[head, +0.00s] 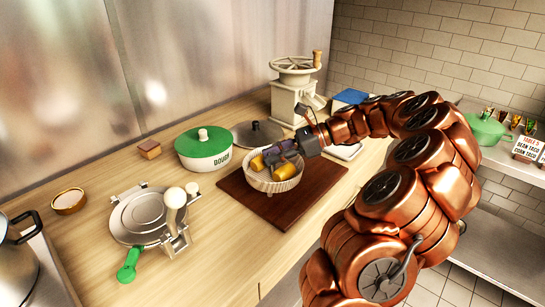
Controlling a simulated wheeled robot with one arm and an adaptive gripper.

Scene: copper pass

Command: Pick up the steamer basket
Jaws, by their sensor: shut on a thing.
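The steamer basket (277,183) is a round, pale slatted basket on the dark wooden board (319,191), in the middle of the head view. My gripper (266,163) reaches in from the right and is at the basket's rim and opening, shut on the basket. Yellow parts show at the gripper's end, inside the basket's outline. The fingertips are partly hidden, and I cannot tell whether the basket's underside is clear of the board.
A cream hand-cranked grinder (294,98) stands behind. The counter's front edge runs below the board.

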